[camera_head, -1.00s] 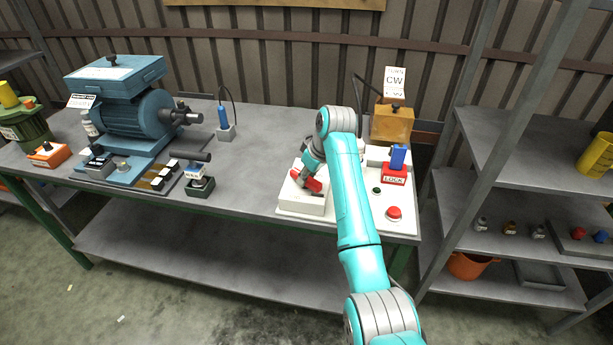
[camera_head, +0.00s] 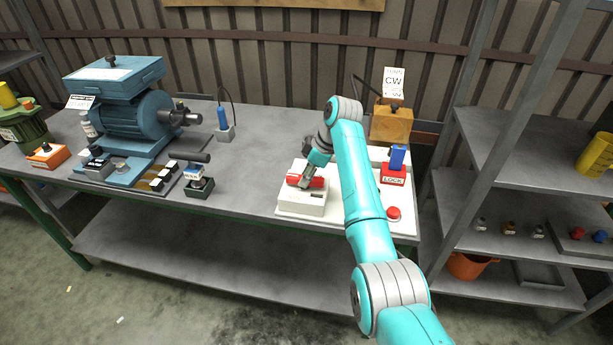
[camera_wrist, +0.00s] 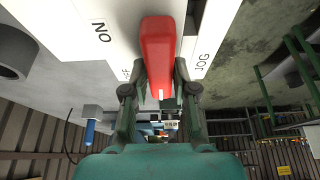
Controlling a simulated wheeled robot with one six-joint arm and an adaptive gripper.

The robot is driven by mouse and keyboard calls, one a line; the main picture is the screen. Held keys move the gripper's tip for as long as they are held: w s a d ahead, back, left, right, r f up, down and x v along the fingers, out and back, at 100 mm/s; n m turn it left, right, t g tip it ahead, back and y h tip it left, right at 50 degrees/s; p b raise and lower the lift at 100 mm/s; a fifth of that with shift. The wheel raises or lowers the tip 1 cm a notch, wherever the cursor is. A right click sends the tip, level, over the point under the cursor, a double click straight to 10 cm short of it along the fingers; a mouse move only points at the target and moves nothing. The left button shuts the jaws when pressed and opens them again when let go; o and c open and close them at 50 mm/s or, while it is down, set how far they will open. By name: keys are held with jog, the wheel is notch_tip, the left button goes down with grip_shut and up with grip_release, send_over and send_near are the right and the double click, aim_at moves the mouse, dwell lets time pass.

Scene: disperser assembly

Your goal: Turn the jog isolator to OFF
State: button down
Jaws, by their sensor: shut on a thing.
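The jog isolator is a white box (camera_head: 300,205) on the right part of the bench, with a red bar handle (camera_head: 318,183) on its top. In the head view the handle lies nearly left to right across the box. My gripper (camera_head: 305,182) comes down over it, with its fingers on either side of the handle's middle. In the wrist view the red handle (camera_wrist: 158,50) sits between the two fingers, which are shut on it. Lettering reading "NO" or "ON" is at left, "JOG" at right, and a partly hidden label ending in F is beside the handle.
A red lock block (camera_head: 393,175) with a blue top and a red push button (camera_head: 393,213) stand right of my arm. An orange box (camera_head: 391,123) with a CW card is behind. A blue motor (camera_head: 135,115) is at left. The bench middle (camera_head: 245,165) is clear.

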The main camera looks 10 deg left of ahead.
dwell(0.3)
jog(key=c, duration=0.9)
grip_release()
jog(key=v, duration=1.2)
jog(key=shift+s, duration=0.1)
